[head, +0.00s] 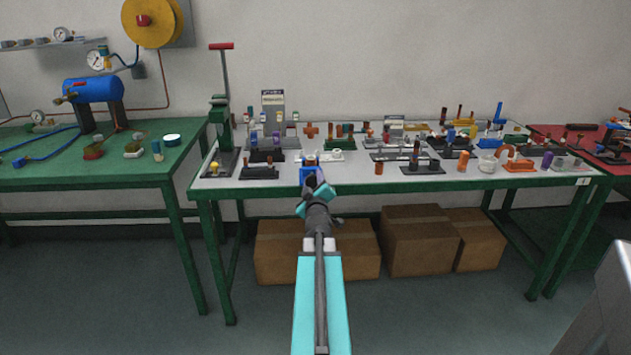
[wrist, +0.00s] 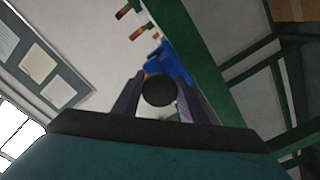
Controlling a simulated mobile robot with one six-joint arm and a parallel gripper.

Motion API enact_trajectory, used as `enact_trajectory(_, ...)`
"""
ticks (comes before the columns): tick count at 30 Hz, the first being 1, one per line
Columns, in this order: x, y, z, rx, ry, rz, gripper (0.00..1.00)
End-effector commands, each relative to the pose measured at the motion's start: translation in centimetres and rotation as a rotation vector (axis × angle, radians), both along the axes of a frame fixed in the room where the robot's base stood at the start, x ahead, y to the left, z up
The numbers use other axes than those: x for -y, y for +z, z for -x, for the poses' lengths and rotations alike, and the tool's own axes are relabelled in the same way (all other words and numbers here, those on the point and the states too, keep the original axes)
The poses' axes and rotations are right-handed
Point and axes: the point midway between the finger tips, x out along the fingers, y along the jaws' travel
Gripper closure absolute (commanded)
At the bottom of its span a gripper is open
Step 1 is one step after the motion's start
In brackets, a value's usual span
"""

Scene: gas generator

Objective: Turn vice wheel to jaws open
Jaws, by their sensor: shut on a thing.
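A blue vice (head: 307,170) stands at the front edge of the white-topped bench, mostly hidden behind my arm in the head view. Its blue body (wrist: 172,66) also shows in the wrist view, beyond my fingers. My gripper (wrist: 160,92) has its two fingers on either side of a dark round knob, which I take to be the vice wheel (wrist: 159,90), and is shut on it. In the head view my gripper (head: 314,181) is at the front of the vice. The jaws of the vice are too small and covered to tell how far apart they are.
The white bench top (head: 340,182) holds several small fixtures and parts. A tall green press (head: 218,115) stands left of the vice. A black fixture (head: 422,168) stands to the right. Cardboard boxes (head: 420,240) lie under the bench. The floor in front is clear.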

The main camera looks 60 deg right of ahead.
Motion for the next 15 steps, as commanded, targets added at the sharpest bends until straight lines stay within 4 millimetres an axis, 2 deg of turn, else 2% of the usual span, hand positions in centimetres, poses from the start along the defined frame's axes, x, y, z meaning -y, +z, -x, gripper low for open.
enact_trajectory(1, -0.31, 0.09, -0.35, 0.002, 0.009, 0.004, 0.84)
enact_trajectory(2, -0.32, 0.1, -0.36, 0.002, 0.009, 0.004, 0.56)
enact_trajectory(4, -0.28, 0.09, -0.32, 0.002, 0.007, 0.004, 0.45)
enact_trajectory(15, -0.16, 0.05, -0.09, 0.002, 0.003, 0.001, 0.43)
